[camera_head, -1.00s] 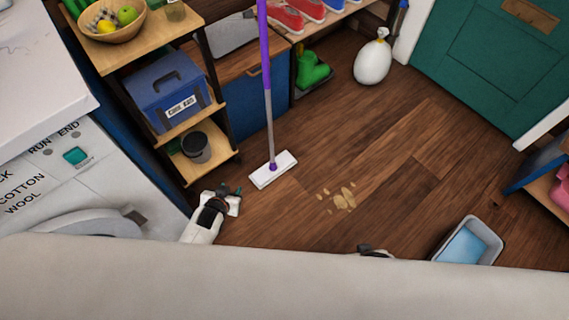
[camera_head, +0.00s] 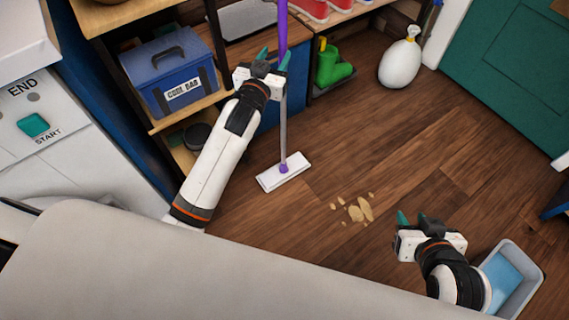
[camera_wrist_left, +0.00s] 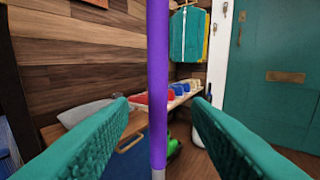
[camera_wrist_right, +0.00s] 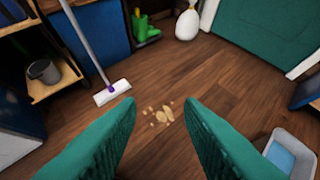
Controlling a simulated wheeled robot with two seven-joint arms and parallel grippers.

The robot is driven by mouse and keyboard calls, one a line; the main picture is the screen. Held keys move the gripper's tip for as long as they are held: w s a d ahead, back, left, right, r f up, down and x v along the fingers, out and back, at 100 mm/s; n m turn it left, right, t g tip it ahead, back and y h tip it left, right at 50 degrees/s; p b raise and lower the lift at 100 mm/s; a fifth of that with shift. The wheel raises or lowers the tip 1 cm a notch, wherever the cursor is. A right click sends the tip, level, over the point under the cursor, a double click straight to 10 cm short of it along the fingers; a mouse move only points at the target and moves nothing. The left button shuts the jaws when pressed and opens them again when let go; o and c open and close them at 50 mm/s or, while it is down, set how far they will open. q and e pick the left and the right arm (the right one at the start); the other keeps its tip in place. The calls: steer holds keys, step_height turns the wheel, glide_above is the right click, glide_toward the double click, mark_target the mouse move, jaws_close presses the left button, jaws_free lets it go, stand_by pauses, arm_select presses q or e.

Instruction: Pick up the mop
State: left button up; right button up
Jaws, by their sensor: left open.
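The mop stands upright with a purple upper handle (camera_head: 282,30), a grey lower pole and a flat white head (camera_head: 284,172) on the wooden floor. My left gripper (camera_head: 275,60) is open at the mop's handle. In the left wrist view the purple handle (camera_wrist_left: 159,80) stands between the two green fingers, with gaps on both sides. My right gripper (camera_head: 416,217) is open and empty above the floor at the lower right. The mop's head also shows in the right wrist view (camera_wrist_right: 112,92).
A shelf at the left holds a blue cooler box (camera_head: 172,78) and a dark bucket (camera_head: 197,136). A tan spill (camera_head: 361,209) lies on the floor. A grey bin with blue inside (camera_head: 509,275) is by my right arm. A white sack (camera_head: 400,62) stands farther back.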

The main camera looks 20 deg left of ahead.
mark_target(281, 45)
arm_select(q)
steer(key=shift+w, duration=1.2)
steer(key=w+b, duration=0.2)
steer(key=w, duration=0.2)
steer(key=shift+w+f, duration=0.1)
steer(key=shift+f, duration=0.1)
steer(key=shift+w+r, duration=0.1)
steer(key=shift+w, duration=0.2)
jaws_close()
arm_select(e)
steer(key=w+a+r+t+y, duration=0.2)
steer(key=w+r+t, duration=0.3)
steer(key=r+t, duration=0.1)
steer(key=shift+w+a+r, duration=0.2)
steer(key=shift+a+r, duration=0.15)
steer(key=shift+r, duration=0.4)
